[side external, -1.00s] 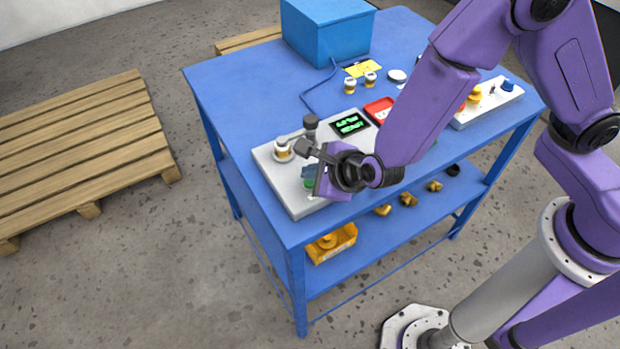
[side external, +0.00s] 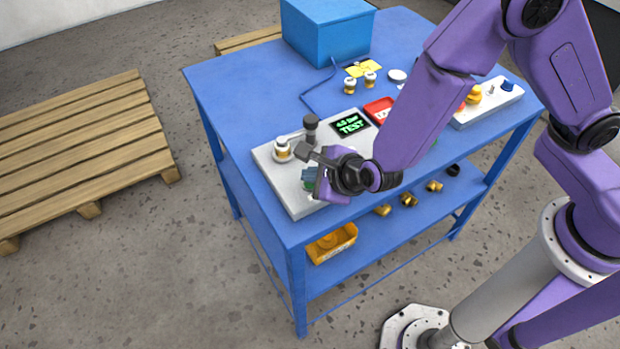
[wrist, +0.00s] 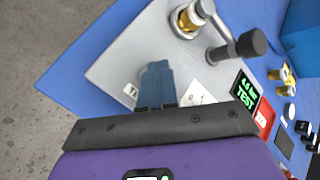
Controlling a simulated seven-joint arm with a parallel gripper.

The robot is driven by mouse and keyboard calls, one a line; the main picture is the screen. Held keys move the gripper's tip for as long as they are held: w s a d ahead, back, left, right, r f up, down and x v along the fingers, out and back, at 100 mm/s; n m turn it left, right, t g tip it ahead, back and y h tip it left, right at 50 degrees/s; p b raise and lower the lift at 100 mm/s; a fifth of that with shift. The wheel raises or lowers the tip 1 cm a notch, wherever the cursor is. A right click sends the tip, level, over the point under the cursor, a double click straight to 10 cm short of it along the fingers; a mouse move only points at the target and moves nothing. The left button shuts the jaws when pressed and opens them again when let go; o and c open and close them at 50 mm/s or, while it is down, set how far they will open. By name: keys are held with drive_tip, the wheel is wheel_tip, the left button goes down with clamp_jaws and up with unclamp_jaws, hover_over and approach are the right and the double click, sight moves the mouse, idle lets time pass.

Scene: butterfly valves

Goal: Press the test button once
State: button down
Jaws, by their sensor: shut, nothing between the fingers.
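The grey test fixture (side external: 290,200) sits at the table's front left. In the wrist view the shut fingertips (wrist: 157,72) reach the plate next to a partly covered "TA..." label (wrist: 131,92). The test button is hidden behind the fingers there, and contact cannot be seen directly. The display (side external: 351,124) shows green text with a bar reading and "TEST"; it also shows in the wrist view (wrist: 246,94).
A brass-and-white valve (side external: 282,149) sits on the fixture, beside a dark-knobbed lever (side external: 311,124). A red tray (side external: 379,108), two loose valves (side external: 350,86) and a blue box (side external: 328,30) stand behind.

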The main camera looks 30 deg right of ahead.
drive_tip(key=shift+r, duration=0.9)
drive_tip(key=shift+r, duration=2.5)
